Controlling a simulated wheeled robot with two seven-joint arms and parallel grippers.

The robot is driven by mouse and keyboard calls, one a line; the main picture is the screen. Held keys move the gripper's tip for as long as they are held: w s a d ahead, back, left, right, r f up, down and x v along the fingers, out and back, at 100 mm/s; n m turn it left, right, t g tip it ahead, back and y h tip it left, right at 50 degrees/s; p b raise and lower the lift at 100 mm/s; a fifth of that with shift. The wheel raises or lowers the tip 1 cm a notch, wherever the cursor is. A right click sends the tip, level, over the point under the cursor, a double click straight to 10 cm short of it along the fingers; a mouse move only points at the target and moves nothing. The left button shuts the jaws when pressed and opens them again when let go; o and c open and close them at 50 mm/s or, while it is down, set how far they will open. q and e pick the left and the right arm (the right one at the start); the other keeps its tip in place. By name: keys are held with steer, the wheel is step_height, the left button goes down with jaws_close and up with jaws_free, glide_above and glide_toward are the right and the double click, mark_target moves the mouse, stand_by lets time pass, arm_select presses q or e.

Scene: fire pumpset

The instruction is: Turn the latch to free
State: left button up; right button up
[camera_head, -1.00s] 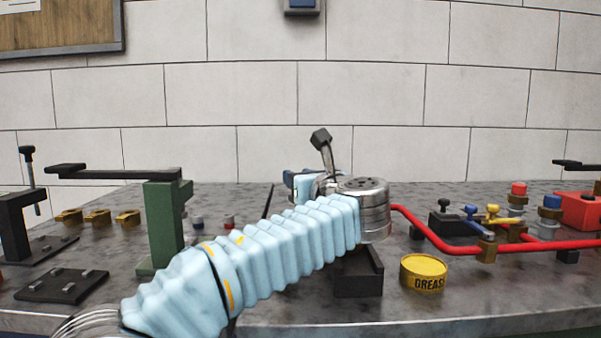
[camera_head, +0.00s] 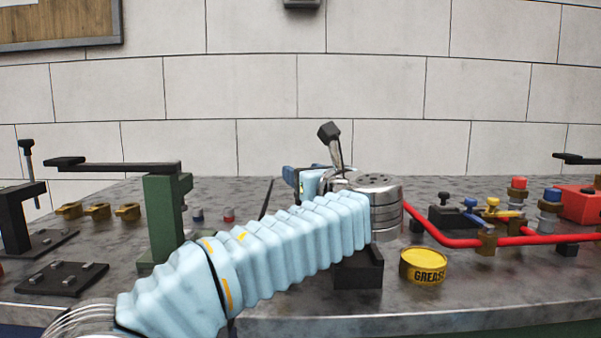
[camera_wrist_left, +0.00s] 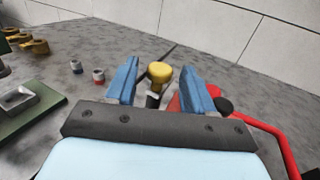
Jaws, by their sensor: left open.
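My left gripper (camera_wrist_left: 166,85) is open in the left wrist view, its two blue fingers apart. A yellow knob (camera_wrist_left: 160,72) on a short metal stem stands between and just beyond the fingertips. Contact with the fingers cannot be told. The knob may be the latch, but the frames do not settle this. A red body (camera_wrist_left: 185,100) with a dark round part sits behind the right finger. In the head view my left gripper (camera_head: 300,176) shows only in part behind my arm, and the yellow knob is hidden there. My right gripper is not in view.
A green post with a black arm (camera_head: 165,215) stands left of my arm. A yellow grease tin (camera_head: 423,266) sits near the front edge. A red pipe (camera_head: 450,241) with small valves runs right. Small blue and red parts (camera_head: 229,215) lie behind my arm.

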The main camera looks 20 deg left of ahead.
arm_select(q)
steer(key=v, duration=1.1)
steer(key=shift+s, duration=0.25)
steer(key=shift+d, duration=0.1)
steer(key=shift+c, duration=0.2)
